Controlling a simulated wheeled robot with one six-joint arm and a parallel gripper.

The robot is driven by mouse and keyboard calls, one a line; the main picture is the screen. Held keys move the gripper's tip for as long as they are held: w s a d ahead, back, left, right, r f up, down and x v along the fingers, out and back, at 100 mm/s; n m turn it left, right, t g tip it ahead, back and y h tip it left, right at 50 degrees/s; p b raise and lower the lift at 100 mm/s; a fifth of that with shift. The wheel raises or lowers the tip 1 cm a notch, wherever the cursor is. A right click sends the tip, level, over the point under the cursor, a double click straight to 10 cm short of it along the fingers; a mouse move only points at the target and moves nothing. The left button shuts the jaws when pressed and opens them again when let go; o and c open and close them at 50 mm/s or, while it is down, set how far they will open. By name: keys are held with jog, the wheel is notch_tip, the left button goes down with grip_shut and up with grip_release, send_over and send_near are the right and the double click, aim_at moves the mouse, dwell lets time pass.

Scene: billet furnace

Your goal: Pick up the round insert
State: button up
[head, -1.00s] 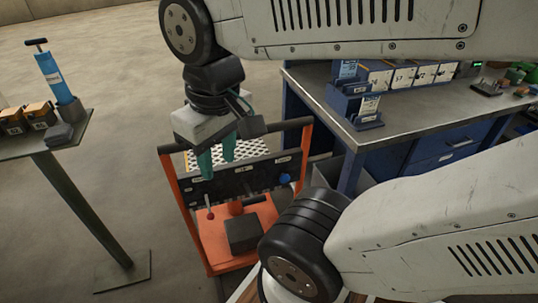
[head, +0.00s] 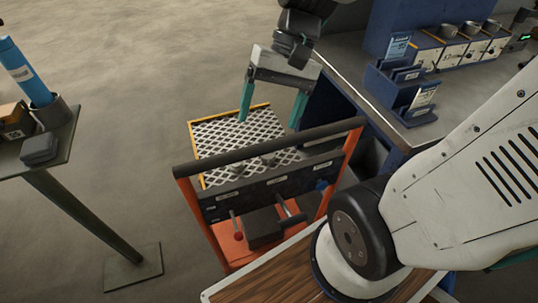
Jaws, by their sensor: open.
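My gripper (head: 269,121) is open and empty, its two green fingers spread wide and pointing down. In the picture it is over the far right part of a white mesh tray (head: 213,139) on the orange cart. A few small grey shapes (head: 266,158) show at the near side of the mesh, below the fingers. They are too small and partly hidden by the cart's dark handle bar, so I cannot tell whether one is the round insert.
The orange cart (head: 216,247) has a dark handle bar (head: 270,145) and a front panel with levers. A grey-topped workbench (head: 350,67) with blue racks stands at the right. A small stand (head: 62,150) with a blue cylinder (head: 22,68) is at the left.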

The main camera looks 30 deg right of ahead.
jog(key=w+d+f+m+y, duration=0.1)
jog(key=w+f+m+y, duration=0.45)
jog(key=w, duration=0.35)
jog(key=m+t+y, duration=0.1)
jog(key=m+t, duration=0.9)
jog(key=m, duration=0.4)
send_over(270, 155)
jog(key=s+a, duration=0.1)
jog(key=s, duration=0.3)
notch_tip(270, 155, down, 23)
jog(key=d+f+m+t+h, duration=0.1)
jog(key=f+m, duration=0.1)
jog(key=f, duration=0.2)
jog(key=s+d+f+m+h, duration=0.1)
jog(key=d+f+m, duration=0.1)
jog(key=f, duration=0.3)
jog(key=s+d+f+m+t+h, duration=0.1)
jog(key=d+f+m, duration=0.1)
jog(key=f, duration=0.2)
jog(key=shift+d+f+t+h, duration=0.15)
jog(key=shift+d+t+h, duration=0.1)
jog(key=shift+t, duration=0.05)
jog(key=shift+f, duration=0.3)
jog(key=x, duration=0.7)
jog(key=shift+w+a+r, duration=0.1)
jog(key=shift+w+a, duration=0.05)
jog(key=shift+a, duration=0.1)
